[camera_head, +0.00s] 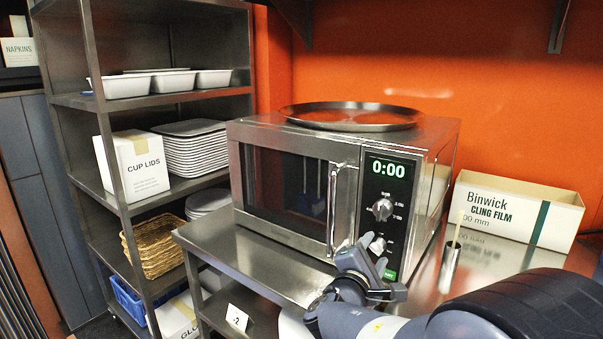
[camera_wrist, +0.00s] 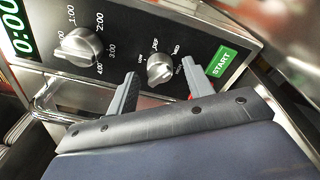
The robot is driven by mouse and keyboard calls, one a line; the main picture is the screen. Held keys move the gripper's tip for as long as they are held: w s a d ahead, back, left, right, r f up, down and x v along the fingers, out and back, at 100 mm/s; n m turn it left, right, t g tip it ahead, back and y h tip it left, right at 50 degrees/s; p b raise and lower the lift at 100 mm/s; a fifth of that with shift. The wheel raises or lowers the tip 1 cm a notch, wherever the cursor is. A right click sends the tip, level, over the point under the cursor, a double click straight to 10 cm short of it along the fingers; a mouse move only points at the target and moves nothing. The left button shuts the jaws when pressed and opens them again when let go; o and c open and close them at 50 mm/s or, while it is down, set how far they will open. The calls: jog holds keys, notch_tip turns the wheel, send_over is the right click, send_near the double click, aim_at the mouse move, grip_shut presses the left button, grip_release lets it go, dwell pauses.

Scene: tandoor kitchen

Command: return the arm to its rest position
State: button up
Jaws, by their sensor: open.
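My gripper (camera_head: 374,256) is in front of the lower right of the microwave (camera_head: 290,190), close to its control panel. In the wrist view my gripper (camera_wrist: 157,92) is open, with its two grey fingers apart and nothing between them. The lower knob (camera_wrist: 159,69) shows beyond the gap between the fingers; whether a finger touches the panel I cannot tell. The green START button (camera_wrist: 222,62) is just right of the right finger. The upper knob (camera_wrist: 82,47) is at the left. The display (camera_head: 389,169) reads 0:00, and the microwave door is shut.
A round metal tray (camera_head: 352,116) lies on top of the microwave. A metal cup (camera_head: 449,268) holding a stick and a cling film box (camera_head: 515,211) stand on the steel counter at right. A shelf rack (camera_head: 170,99) with trays and boxes stands at left. The microwave door handle (camera_head: 333,207) juts out.

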jog(key=v, duration=0.9)
jog(key=shift+s, duration=0.2)
